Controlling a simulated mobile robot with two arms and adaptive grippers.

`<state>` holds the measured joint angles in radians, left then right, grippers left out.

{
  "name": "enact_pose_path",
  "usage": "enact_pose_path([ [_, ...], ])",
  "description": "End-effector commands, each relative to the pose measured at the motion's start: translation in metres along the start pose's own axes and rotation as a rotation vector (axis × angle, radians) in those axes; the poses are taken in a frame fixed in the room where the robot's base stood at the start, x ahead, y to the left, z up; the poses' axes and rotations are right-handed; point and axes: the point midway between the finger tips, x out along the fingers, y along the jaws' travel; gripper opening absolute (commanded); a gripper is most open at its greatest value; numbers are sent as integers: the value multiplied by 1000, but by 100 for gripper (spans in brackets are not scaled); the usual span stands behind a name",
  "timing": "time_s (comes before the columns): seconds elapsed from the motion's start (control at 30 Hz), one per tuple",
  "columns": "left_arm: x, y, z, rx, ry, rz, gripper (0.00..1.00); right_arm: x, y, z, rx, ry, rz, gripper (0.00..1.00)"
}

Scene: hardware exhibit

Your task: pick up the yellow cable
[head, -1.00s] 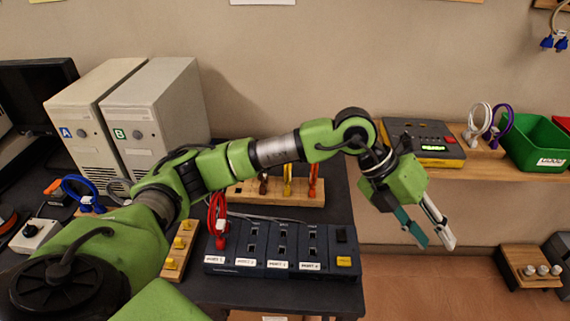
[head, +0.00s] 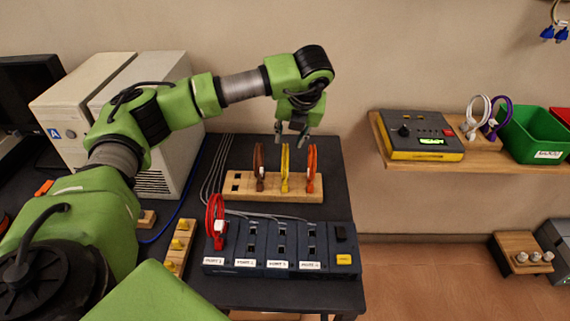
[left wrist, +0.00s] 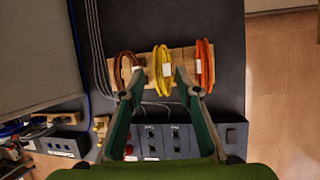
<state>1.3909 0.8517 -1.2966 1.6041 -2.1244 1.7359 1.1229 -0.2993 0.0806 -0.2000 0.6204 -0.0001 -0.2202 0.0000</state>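The yellow cable (head: 285,168) is a looped cable standing upright in a wooden rack (head: 236,194), between a brown cable (head: 259,168) and an orange cable (head: 311,168). In the left wrist view the yellow cable (left wrist: 162,72) shows between the fingertips, with a white tag on it. My left gripper (head: 292,139) points down just above the yellow cable and is open, its two fingers (left wrist: 158,82) apart with nothing between them that it grips. My right gripper is not in view.
A dark blue port box (head: 270,268) with a red cable (head: 215,220) plugged in stands in front of the rack. Beige computer towers (head: 140,100) stand at the left. A shelf (head: 480,155) with a yellow-black device (head: 421,135) and green bin (head: 535,135) is at right.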

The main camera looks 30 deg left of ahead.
Motion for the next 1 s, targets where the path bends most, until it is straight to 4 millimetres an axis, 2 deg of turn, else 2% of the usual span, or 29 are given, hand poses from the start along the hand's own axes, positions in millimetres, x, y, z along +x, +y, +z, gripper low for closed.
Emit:
enact_pose_path([
  [0.23, 17, 3, -2, 2, 2, 1, 31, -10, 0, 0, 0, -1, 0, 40],
  [0.37, 36, 6, -6, 1, 2, 2, 31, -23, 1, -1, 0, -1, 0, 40],
  [0.5, 55, 4, -6, 1, 1, -1, 31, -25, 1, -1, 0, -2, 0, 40],
  [0.77, 60, 3, -6, 2, -1, -3, 31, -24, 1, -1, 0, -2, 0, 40],
  [0.8, 60, 3, -6, 2, -1, -3, 28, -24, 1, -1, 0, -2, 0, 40],
  [0.9, 60, 3, -6, 2, -1, -3, 2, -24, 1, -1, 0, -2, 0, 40],
  [1.0, 60, 3, -6, 2, -1, -3, 0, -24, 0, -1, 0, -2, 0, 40],
])
